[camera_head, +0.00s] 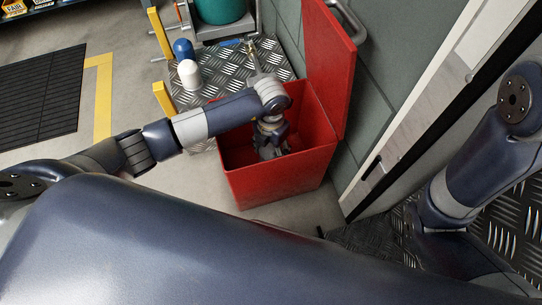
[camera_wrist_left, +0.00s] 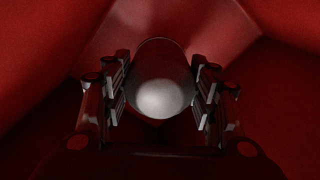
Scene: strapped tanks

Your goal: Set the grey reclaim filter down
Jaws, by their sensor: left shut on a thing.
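My left gripper (camera_head: 272,150) reaches down inside an open red bin (camera_head: 275,188). In the left wrist view my left gripper (camera_wrist_left: 160,92) is shut on the grey reclaim filter (camera_wrist_left: 160,88), a rounded grey cylinder held between the two fingers. Red bin walls surround it there. The head view hides the filter behind the gripper and arm. I cannot tell whether the filter touches the bin floor. My right gripper is not in view.
The bin's red lid (camera_head: 328,65) stands open at the right, against a grey wall. A blue-topped filter (camera_head: 183,49) and a white-topped filter (camera_head: 188,73) stand on the metal tread plate (camera_head: 215,88) behind the bin. A teal tank (camera_head: 220,8) is farther back.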

